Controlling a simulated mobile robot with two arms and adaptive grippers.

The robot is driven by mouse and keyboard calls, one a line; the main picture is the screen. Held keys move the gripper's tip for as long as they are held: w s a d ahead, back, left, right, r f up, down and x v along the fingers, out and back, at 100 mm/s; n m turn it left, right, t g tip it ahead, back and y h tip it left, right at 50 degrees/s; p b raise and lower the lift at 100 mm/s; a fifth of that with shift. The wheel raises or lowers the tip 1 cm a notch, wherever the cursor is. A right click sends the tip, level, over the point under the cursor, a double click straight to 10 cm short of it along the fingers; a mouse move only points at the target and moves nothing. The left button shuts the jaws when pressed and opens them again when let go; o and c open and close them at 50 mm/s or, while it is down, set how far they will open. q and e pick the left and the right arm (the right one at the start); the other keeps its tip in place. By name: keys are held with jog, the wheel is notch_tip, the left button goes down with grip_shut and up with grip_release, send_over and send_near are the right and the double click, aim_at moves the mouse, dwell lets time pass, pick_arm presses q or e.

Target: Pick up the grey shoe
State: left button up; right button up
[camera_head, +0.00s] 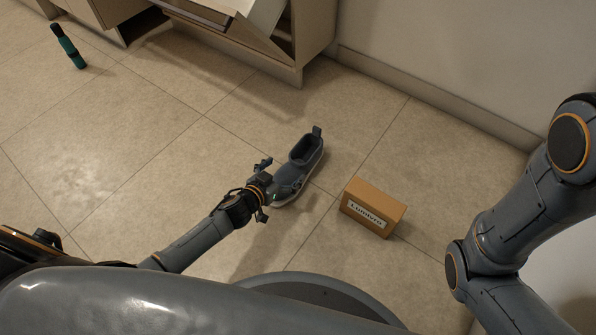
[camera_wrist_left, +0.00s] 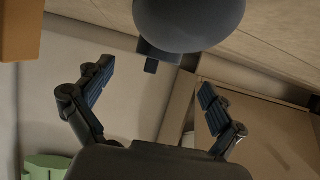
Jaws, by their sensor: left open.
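The grey shoe (camera_head: 308,150) lies on the tiled floor near the middle of the head view, its opening and heel tab toward the upper right. My left gripper (camera_head: 268,190) is at the toe end of the shoe with its fingers spread to either side. In the left wrist view my left gripper (camera_wrist_left: 156,75) is open, with nothing seen between the fingertips. A dark rounded shape, probably the shoe (camera_wrist_left: 190,22), fills the top there, beyond the fingers. Contact with the shoe cannot be told. My right gripper is out of view; only right arm links show.
A brown cardboard box (camera_head: 373,208) stands on the floor just right of the shoe. A cabinet (camera_head: 300,45) with an open door or drawer is at the top. A green bottle-like object (camera_head: 68,46) is at the upper left. Floor at the left is clear.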

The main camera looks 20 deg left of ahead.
aim_at(296, 162)
pick_arm(q)
jog(key=shift+w+d+f, duration=0.1)
jog(key=shift+w+f, duration=0.05)
jog(key=shift+w, duration=0.15)
jog(key=shift+w+f, duration=0.1)
jog(key=b+x, duration=0.4)
jog(key=shift+f, duration=0.15)
jog(key=shift+w+d+f, duration=0.1)
jog(key=shift+w+d, duration=0.05)
jog(key=shift+w, duration=0.25)
jog(key=shift+c, duration=0.5)
jog(key=c, duration=1.1)
jog(key=shift+c, duration=0.2)
jog(key=shift+r, duration=0.25)
